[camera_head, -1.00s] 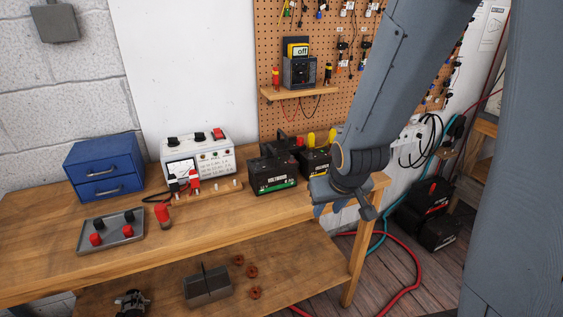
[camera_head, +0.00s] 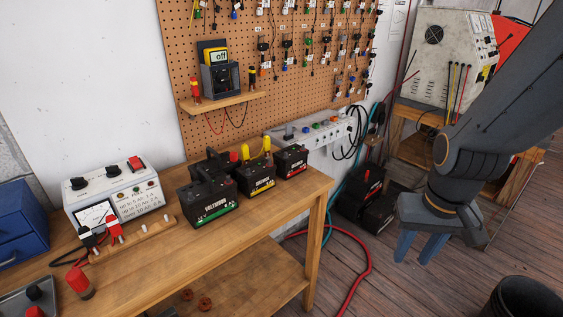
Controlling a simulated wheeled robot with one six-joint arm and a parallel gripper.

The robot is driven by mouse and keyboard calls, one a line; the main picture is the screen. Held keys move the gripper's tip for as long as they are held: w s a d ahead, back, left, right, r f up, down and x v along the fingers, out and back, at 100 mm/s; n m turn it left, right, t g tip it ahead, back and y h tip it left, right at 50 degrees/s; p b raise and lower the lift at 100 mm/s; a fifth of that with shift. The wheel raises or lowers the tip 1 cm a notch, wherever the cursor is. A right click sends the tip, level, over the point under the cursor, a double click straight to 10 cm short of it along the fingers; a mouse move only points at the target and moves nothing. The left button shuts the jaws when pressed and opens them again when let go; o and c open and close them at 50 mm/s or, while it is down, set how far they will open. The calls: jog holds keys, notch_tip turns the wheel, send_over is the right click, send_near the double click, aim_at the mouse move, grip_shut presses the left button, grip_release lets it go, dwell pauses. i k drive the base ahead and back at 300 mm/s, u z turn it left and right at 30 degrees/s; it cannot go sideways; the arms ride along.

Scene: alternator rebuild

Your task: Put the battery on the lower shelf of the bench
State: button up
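Three black batteries stand in a row on the bench top (camera_head: 150,262): one with a green stripe (camera_head: 208,207), one with a yellow stripe (camera_head: 257,180) and one with a red stripe (camera_head: 291,163). The green-striped one is nearest. The lower shelf (camera_head: 262,281) of the bench is bare at its right end, with small reddish-brown rings (camera_head: 205,303) farther left. My gripper (camera_head: 417,247) points down over the floor, right of the bench and apart from every battery. Its two blue-grey fingers are apart, with nothing seen between them.
Black battery-like units (camera_head: 366,205) with red parts stand on the floor by the wall. A red hose (camera_head: 362,262) runs past the bench leg (camera_head: 315,250). A dark bin (camera_head: 524,299) is at lower right. A white meter box (camera_head: 115,193) and red-capped parts occupy the bench's left.

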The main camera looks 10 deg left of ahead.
aim_at(258, 280)
jog(key=z, duration=2.1)
jog(key=k, duration=1.5)
jog(key=u, duration=1.55)
jog(key=i, duration=0.55)
jog(key=z, duration=0.05)
